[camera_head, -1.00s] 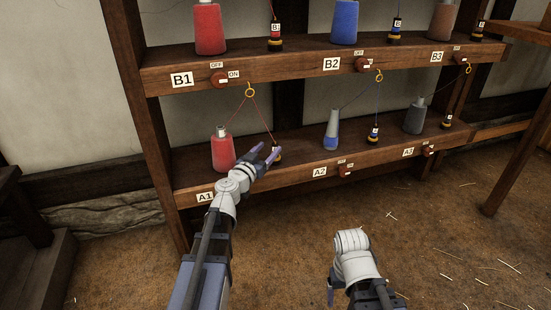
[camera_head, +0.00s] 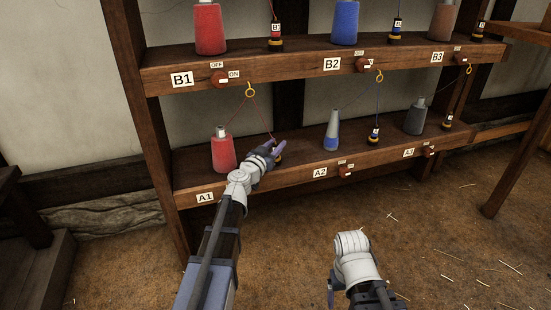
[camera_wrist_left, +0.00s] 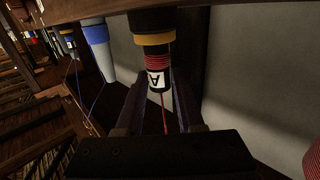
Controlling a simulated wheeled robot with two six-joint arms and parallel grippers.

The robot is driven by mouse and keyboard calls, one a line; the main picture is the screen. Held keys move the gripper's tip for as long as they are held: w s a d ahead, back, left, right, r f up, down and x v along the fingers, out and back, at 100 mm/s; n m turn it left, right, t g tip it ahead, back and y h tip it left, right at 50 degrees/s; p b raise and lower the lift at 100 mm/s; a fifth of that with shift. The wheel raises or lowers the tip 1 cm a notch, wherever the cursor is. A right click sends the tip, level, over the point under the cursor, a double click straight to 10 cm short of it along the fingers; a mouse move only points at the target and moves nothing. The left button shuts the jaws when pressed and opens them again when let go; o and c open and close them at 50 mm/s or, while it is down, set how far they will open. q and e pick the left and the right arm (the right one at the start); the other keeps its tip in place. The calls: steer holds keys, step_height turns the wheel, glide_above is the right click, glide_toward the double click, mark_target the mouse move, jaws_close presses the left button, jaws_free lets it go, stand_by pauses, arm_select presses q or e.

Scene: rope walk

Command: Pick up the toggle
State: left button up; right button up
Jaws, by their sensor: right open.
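The toggle seems to be the small dark piece with a yellow band, red thread winding and white label "A" in the left wrist view (camera_wrist_left: 157,78). In the head view only a bit of its dark and yellow base (camera_head: 280,158) shows on the lower shelf, behind my left gripper. My left gripper (camera_head: 274,147) is at the A1 place. In its wrist view the two fingers (camera_wrist_left: 158,104) stand on either side of the toggle, with gaps visible, so they look open. My right gripper (camera_head: 331,291) hangs low in front of the shelf, mostly hidden by its wrist.
A red cone spool (camera_head: 223,154) stands left of my left gripper on the lower shelf (camera_head: 300,155). A red thread runs up to a yellow hook (camera_head: 250,90) under the upper shelf (camera_head: 290,75). A blue-grey cone (camera_head: 332,132) stands to the right.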

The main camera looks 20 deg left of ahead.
mark_target(275, 144)
arm_select(q)
jaws_close()
steer(key=shift+r, duration=0.1)
stand_by(0.3)
step_height(275, 144, up, 10)
steer(key=p, duration=1)
steer(key=shift+f, duration=0.2)
